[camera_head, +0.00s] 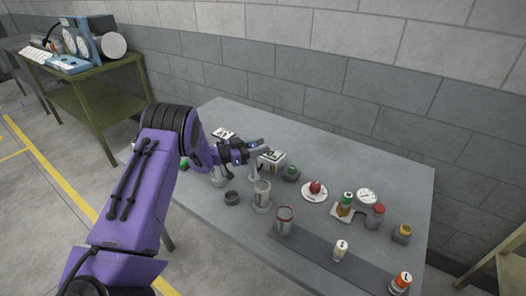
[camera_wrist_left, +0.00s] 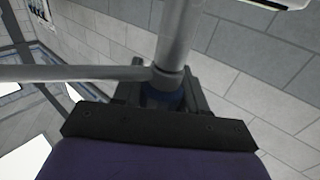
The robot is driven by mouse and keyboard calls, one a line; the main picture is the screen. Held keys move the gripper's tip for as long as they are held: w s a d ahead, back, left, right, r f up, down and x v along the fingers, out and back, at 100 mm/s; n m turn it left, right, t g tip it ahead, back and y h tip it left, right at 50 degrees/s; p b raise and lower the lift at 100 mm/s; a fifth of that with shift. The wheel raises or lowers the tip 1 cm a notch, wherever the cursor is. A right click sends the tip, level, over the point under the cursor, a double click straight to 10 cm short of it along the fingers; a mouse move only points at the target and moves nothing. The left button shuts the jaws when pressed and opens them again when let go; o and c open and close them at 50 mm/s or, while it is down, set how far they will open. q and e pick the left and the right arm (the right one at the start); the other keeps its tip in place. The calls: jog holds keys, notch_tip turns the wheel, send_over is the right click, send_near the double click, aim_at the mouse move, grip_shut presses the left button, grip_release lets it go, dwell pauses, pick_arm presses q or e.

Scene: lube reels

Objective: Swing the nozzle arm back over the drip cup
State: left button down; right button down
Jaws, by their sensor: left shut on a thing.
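My left gripper (camera_head: 259,147) is over the back left of the grey table, with its fingers shut. In the left wrist view its jaws (camera_wrist_left: 165,95) close around a grey metal post or joint with a dark blue part. A thin grey bar, which looks like the nozzle arm (camera_wrist_left: 75,73), runs left from that joint. An upright grey tube (camera_wrist_left: 181,35) rises from it. In the head view the gripper and forearm hide most of this. A small dark open cup (camera_head: 232,198) stands below and left of the gripper; I cannot tell whether it is the drip cup.
A clear container (camera_head: 262,195) and a red-rimmed jar (camera_head: 284,220) stand in front. A red knob on a white plate (camera_head: 315,191), a gauge (camera_head: 366,197) and several bottles stand right. The table's back right is clear.

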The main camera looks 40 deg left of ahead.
pick_arm(q)
jog(key=c, duration=0.7)
grip_release()
jog(key=b+v, duration=0.2)
jog(key=v, duration=0.8)
jog(key=shift+s+a+b, duration=0.2)
jog(key=shift+s+b, duration=0.05)
jog(key=shift+b, duration=0.1)
